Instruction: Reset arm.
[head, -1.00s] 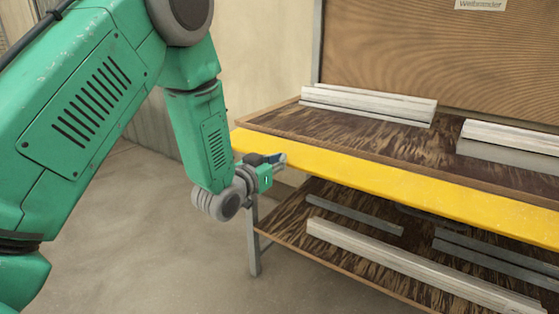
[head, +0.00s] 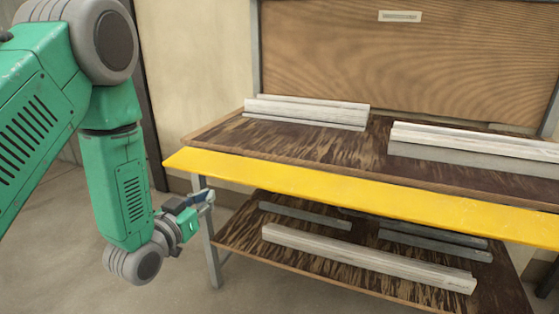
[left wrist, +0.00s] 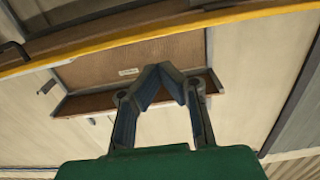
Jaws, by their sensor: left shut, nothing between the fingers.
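My left arm comes in from the left in the head view. Its gripper (head: 207,196) is in front of the yellow front edge of the bench, near its left end and a little below it. In the left wrist view the two fingers of the left gripper (left wrist: 160,68) meet at their tips, shut with nothing between them. My right gripper is not in view.
The bench has a yellow front edge (head: 340,190) and a dark wood top. Pale profiles (head: 305,110) lie at its back left, and more profiles (head: 470,145) lie at the right. A lower shelf (head: 240,235) carries a long pale bar (head: 365,258) and several grey bars. Floor is clear at the left.

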